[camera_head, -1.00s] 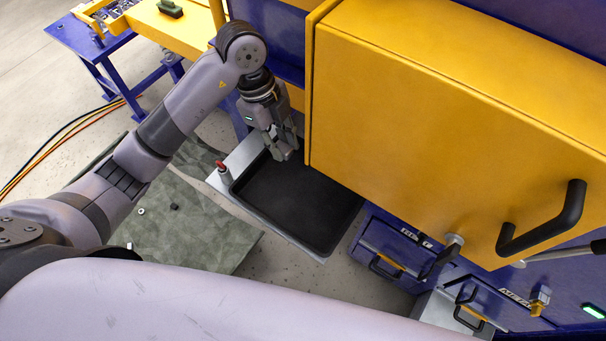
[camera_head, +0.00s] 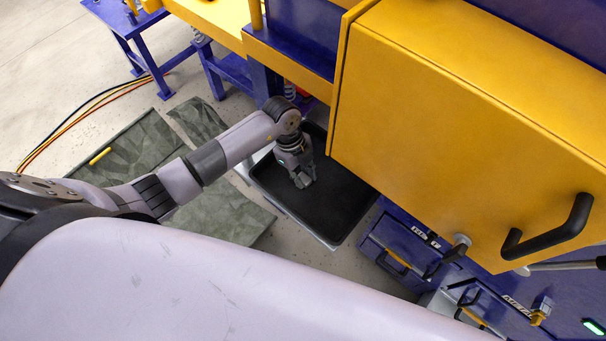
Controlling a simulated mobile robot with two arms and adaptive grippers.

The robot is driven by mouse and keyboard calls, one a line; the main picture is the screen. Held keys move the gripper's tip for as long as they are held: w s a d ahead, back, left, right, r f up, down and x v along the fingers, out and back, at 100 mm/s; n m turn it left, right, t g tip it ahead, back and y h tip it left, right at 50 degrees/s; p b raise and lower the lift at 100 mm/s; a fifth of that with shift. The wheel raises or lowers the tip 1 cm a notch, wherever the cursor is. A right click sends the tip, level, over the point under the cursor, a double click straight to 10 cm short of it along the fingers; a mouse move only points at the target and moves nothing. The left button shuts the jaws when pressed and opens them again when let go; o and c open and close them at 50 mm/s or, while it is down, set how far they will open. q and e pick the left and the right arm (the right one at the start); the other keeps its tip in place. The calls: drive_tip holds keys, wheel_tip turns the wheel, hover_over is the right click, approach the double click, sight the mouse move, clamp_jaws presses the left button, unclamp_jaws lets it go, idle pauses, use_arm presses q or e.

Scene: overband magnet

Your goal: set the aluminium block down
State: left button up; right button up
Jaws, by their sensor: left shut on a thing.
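My left gripper (camera_head: 303,180) points down over the black tray (camera_head: 335,205), inside its rim as seen from above. It is shut on the aluminium block, which is too small and too much covered by the fingers to make out clearly. I cannot tell whether the block touches the tray floor. The rest of the tray floor that shows looks empty. My right gripper is not in view.
A large yellow housing (camera_head: 440,130) with a black handle (camera_head: 548,232) stands right of the tray, close to its edge. Blue drawers (camera_head: 395,250) sit below it. Green mats (camera_head: 130,160) and coloured cables (camera_head: 75,125) lie on the floor at left.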

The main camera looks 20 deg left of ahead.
use_arm(q)
drive_tip(key=shift+f, duration=0.45)
drive_tip(key=shift+f, duration=0.1)
drive_tip(key=o, duration=0.8)
drive_tip(key=shift+o, duration=0.2)
drive_tip(key=shift+r, duration=0.2)
drive_tip(key=shift+w+a+r, duration=0.1)
drive_tip(key=shift+r, duration=0.2)
drive_tip(key=b+v, duration=0.2)
drive_tip(key=v, duration=0.9)
